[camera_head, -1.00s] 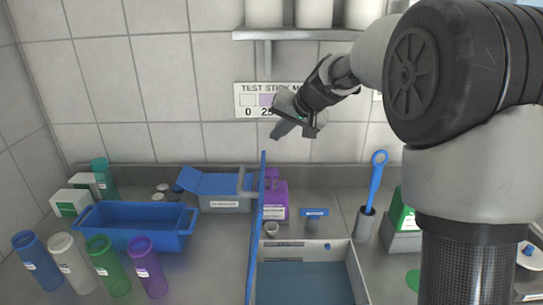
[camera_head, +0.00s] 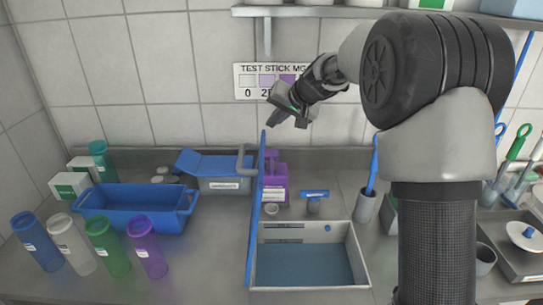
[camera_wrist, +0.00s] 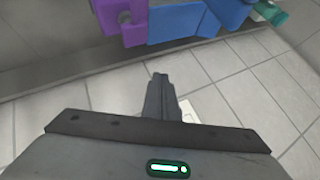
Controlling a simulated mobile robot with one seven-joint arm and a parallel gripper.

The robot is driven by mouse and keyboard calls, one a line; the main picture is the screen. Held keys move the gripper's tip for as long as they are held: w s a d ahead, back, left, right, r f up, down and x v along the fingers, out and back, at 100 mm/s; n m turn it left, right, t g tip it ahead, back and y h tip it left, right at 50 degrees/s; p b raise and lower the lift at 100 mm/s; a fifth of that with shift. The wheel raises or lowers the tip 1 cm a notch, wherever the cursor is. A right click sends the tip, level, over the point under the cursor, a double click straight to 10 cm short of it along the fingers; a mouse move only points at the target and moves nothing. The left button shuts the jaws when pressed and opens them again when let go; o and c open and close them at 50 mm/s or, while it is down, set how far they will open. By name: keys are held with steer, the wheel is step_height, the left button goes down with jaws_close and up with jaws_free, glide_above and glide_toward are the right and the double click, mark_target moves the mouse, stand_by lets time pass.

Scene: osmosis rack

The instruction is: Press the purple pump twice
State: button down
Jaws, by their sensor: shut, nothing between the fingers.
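The purple pump bottle (camera_head: 274,183) stands on the counter near the back wall, just right of the tall blue divider (camera_head: 256,215), which partly covers its left side. Its pump head (camera_head: 270,155) points upward. My gripper (camera_head: 279,117) is in the air above the pump, apart from it. It is shut and empty. In the wrist view, my shut fingers (camera_wrist: 160,95) point up the picture toward tiled wall. A purple part (camera_wrist: 122,18), probably of the pump bottle, shows at the top edge, cut off, beside a blue surface (camera_wrist: 185,18).
Left of the divider are a blue bin (camera_head: 135,210), a lidded box (camera_head: 225,185) and several coloured bottles (camera_head: 147,246). In front of the pump is an open tray (camera_head: 305,262). A blue-handled brush in a holder (camera_head: 366,205) stands to the right. A shelf (camera_head: 320,11) hangs above.

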mark_target(270, 152)
step_height(270, 152, down, 7)
steer(key=b, duration=0.5)
stand_by(1.8)
steer(key=shift+f+b, duration=0.45)
steer(key=shift+b, duration=0.1)
steer(key=shift+s+f+b, duration=0.1)
steer(key=shift+f+b, duration=0.8)
steer(key=shift+f, duration=0.2)
stand_by(0.8)
steer(key=shift+r, duration=0.1)
steer(key=shift+r+p, duration=0.95)
steer(key=shift+r, duration=0.5)
steer(key=shift+r+p, duration=1.75)
steer(key=shift+r, duration=0.65)
